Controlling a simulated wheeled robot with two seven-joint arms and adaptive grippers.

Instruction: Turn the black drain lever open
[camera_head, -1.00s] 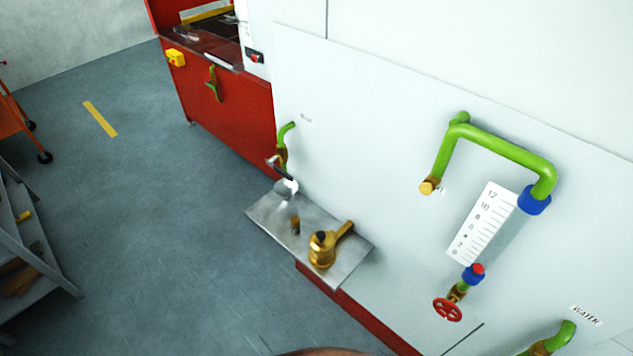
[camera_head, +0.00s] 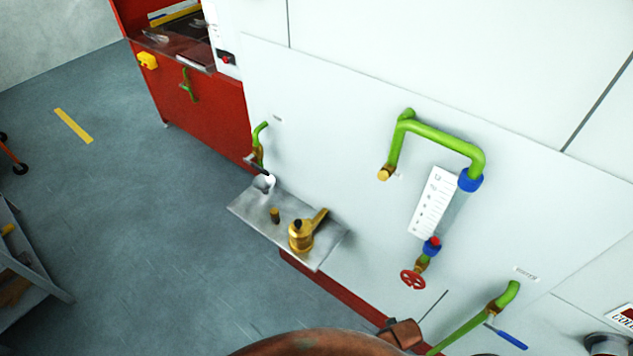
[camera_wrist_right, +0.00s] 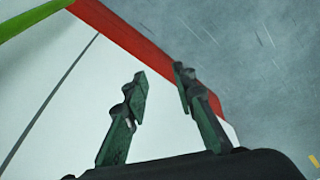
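The black drain lever (camera_head: 257,168) appears to be the dark handle on the brass valve below a short green pipe (camera_head: 262,131), at the left part of the white panel. It slants down to the right, over a small white cup-like funnel (camera_head: 264,182). No gripper shows near it in the head view. My right gripper (camera_wrist_right: 158,72) is in the right wrist view, with its two dark green fingers apart and nothing between them. The lever is not seen in that view. My left gripper is out of view.
A metal shelf (camera_head: 327,248) juts out under the lever, with a brass fitting (camera_head: 301,236) and a small brass stub (camera_head: 275,215). A red handwheel (camera_head: 412,280) and a blue-handled valve (camera_head: 507,338) are further right. The floor (camera_head: 150,230) left of the shelf is clear.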

